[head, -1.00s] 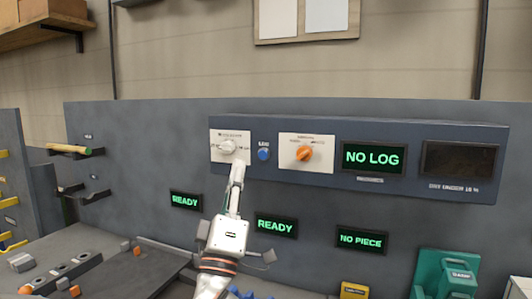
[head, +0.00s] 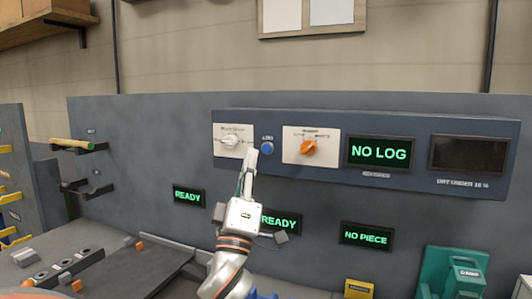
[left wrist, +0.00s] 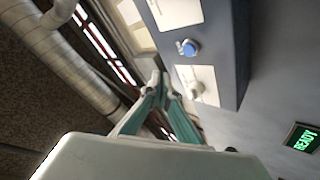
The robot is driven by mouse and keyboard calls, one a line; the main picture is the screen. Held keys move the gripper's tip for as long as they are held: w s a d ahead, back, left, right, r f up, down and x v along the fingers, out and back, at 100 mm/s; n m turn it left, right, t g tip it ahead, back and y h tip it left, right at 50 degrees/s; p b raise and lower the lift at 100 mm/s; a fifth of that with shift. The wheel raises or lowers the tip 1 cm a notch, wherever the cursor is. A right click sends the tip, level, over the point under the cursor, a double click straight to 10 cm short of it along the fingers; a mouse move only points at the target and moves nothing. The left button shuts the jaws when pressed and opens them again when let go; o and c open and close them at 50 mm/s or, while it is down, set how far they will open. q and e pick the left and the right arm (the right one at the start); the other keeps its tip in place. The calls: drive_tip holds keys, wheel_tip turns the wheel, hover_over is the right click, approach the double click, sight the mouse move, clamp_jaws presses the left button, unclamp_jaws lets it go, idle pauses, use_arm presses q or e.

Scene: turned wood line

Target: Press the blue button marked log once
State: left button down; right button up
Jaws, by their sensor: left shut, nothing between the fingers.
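The blue button (head: 267,148) sits on the dark blue panel (head: 225,175), under a small label that is too blurred to read fully. It also shows in the left wrist view (left wrist: 189,48). My left gripper (head: 254,152) is shut and empty. In the head view its tips are just left of and slightly below the button. In the left wrist view the fingertips (left wrist: 160,75) point up toward the panel, to the left of and below the button, and seem apart from it. My right gripper is not in view.
A white knob (head: 230,141) is left of the button and an orange knob (head: 308,148) is right of it. A display reads NO LOG (head: 379,153). Lower displays read READY (head: 188,197) and NO PIECE (head: 366,237). A teal device (head: 440,270) stands lower right.

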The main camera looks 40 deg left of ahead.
sight(267, 149)
use_arm(q)
drive_tip(key=w, duration=0.1)
drive_tip(key=w+a, duration=0.1)
drive_tip(key=w, duration=0.2)
drive_tip(key=shift+w+a+b, duration=0.3)
drive_tip(key=shift+w+b, duration=0.1)
drive_tip(key=shift+w, duration=0.15)
idle(1.1)
drive_tip(key=shift+w+a, duration=0.1)
drive_tip(key=shift+w, duration=0.15)
drive_tip(key=shift+w+a, duration=0.1)
drive_tip(key=shift+w, duration=0.25)
idle(0.7)
drive_tip(key=shift+s, duration=0.2)
drive_tip(key=shift+s+d+p, duration=0.25)
drive_tip(key=shift+s+p, duration=0.15)
drive_tip(key=shift+s, duration=0.2)
